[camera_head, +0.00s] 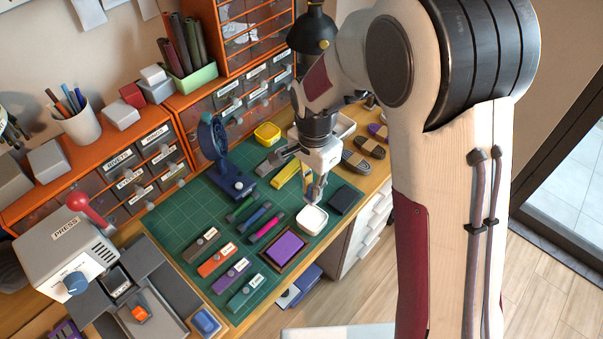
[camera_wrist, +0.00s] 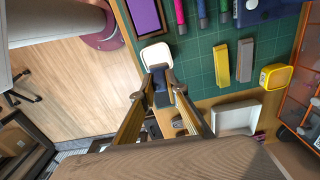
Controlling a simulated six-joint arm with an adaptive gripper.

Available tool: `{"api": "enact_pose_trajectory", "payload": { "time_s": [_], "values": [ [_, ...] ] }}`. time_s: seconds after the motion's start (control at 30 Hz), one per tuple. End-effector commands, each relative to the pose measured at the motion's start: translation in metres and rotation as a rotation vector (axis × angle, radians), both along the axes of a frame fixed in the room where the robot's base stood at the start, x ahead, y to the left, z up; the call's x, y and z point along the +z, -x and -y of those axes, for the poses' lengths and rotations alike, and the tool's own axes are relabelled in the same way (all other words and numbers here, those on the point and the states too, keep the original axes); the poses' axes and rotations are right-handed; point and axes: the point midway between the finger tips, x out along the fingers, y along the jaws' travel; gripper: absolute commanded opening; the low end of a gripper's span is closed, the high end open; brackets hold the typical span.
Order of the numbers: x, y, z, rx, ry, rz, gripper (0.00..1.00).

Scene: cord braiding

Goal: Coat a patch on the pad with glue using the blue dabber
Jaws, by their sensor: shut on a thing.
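My gripper (camera_head: 316,190) points down just above the white square dish (camera_head: 312,219). In the wrist view, its fingers (camera_wrist: 161,80) are closed around a small dark blue piece, which looks like the blue dabber. The dish also shows just beyond the fingertips in the wrist view (camera_wrist: 156,55). I cannot tell whether the held piece touches the dish. The purple pad (camera_head: 284,246) lies in a dark frame on the green mat, left of and nearer than the dish. It is partly cut off in the wrist view (camera_wrist: 147,14).
A pink tool (camera_head: 268,228), a blue tool (camera_head: 254,217) and several labelled blocks lie left of the pad. A dark block (camera_head: 345,199) lies right of the dish. A yellow bar (camera_head: 285,174) and a blue stand (camera_head: 229,170) are behind. The green mat (camera_head: 180,212) has bare patches.

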Motion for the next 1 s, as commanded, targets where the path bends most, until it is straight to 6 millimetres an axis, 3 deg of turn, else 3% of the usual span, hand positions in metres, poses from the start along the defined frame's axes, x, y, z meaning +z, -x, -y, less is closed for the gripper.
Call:
{"api": "enact_pose_trajectory", "payload": {
  "time_s": [0.17, 0.67, 1.0],
  "values": [
    [-0.007, 0.010, 0.003, 0.021, 0.000, -0.004, 0.00],
    [-0.008, 0.007, 0.002, 0.033, -0.002, 0.005, 0.00],
    [-0.021, 0.008, 0.002, 0.033, -0.001, 0.004, 0.00]
  ]
}}
